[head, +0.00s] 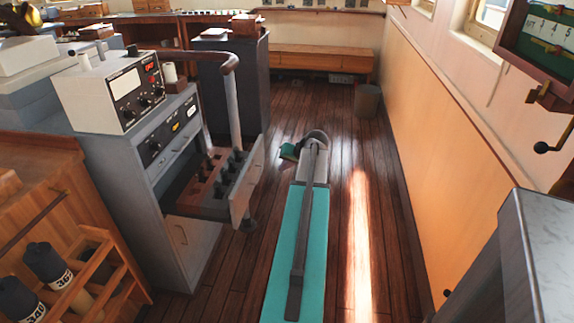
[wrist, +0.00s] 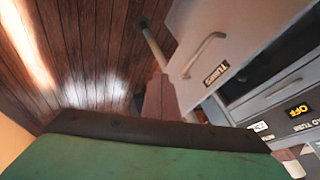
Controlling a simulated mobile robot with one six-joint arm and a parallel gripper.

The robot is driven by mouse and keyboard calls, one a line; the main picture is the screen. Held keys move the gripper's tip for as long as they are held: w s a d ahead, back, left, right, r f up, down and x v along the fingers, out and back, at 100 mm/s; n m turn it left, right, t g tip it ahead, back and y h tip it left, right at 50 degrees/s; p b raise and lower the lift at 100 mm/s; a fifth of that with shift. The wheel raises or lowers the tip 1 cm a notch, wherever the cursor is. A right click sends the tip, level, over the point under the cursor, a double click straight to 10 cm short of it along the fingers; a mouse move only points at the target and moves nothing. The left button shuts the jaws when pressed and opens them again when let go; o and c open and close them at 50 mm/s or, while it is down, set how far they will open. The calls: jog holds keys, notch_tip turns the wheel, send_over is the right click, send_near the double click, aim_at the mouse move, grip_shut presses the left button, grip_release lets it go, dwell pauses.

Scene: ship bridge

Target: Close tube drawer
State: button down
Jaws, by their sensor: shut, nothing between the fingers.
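The tube drawer (head: 246,186) is pulled out from the grey cabinet (head: 182,255) in the head view, its front panel standing well clear of the cabinet face. Dark tubes in a brownish rack (head: 212,180) show inside it. In the wrist view its grey front (wrist: 190,38) carries a bar handle and a "TUBES" label, and appears tilted. My gripper (head: 289,152) is to the right of the drawer front in the head view, apart from it. It also fills the bottom of the wrist view (wrist: 150,132) as a green body with a dark edge. It is shut and empty.
An instrument box (head: 115,88) sits on the cabinet. A grey post (head: 233,110) with a handrail stands behind the drawer. A wooden rack (head: 85,275) is at the lower left. The wood floor is clear toward the bin (head: 367,101) and right wall (head: 420,140).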

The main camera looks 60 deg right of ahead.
jog(key=w+f+p, duration=0.1)
jog(key=w+f, duration=0.2)
jog(key=w, duration=0.4)
jog(key=shift+f, duration=0.2)
dwell(0.4)
jog(key=shift+w, duration=0.1)
